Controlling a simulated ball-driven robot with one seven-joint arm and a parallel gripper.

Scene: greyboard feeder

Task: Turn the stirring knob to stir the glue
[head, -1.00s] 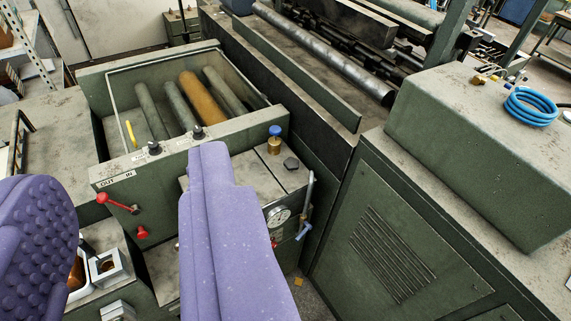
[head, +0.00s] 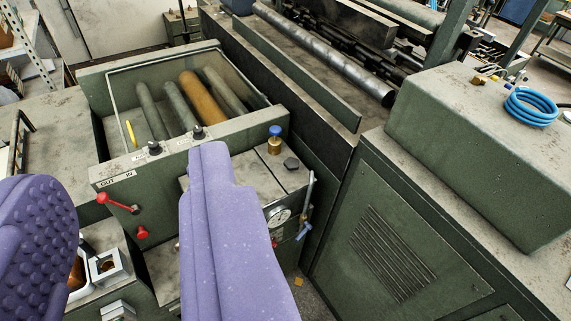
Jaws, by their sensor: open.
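Which part is the stirring knob, I cannot tell for sure. A blue knob on a brass fitting (head: 275,140) stands upright on the grey box top right of my right finger. Two small black knobs, the left (head: 154,148) and the right (head: 198,132), are on the roller tray's front ledge, beyond the right finger's tip. My right finger hides part of the box and the panel below.
A red-balled lever (head: 103,198) and a red knob (head: 142,232) are on the front panel between my fingers. A round gauge (head: 279,216) and a blue-handled valve (head: 304,231) are right of my right finger. A large green cabinet (head: 400,230) stands at right.

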